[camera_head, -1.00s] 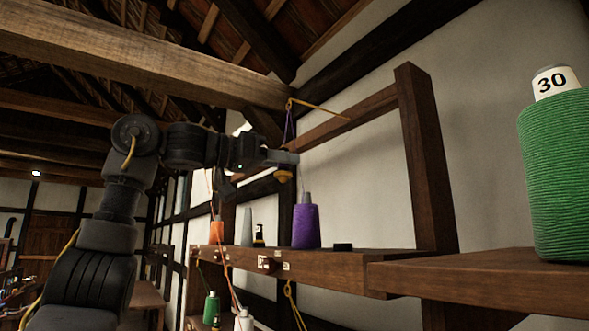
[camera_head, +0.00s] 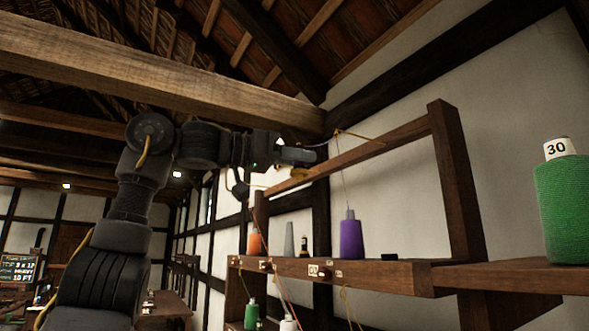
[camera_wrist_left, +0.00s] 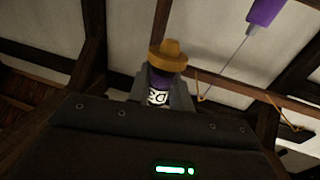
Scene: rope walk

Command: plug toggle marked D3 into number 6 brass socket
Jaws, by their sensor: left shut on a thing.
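My left gripper (camera_head: 300,155) is raised above the rack shelf, level with the thread guide. The toggle's white label (camera_wrist_left: 158,97) is upside down and seems to read D3. Small pale plates (camera_head: 313,270) sit on the shelf's front edge. I cannot read their numbers or make out the number 6 brass socket. My right gripper is out of view.
A purple spool (camera_head: 350,238), an orange spool (camera_head: 255,243) and a grey cone (camera_head: 289,240) stand on the shelf (camera_head: 375,274). A large green spool marked 30 (camera_head: 563,210) stands at right. The rack's post (camera_head: 457,190) rises at right. Orange thread hangs across the shelf front.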

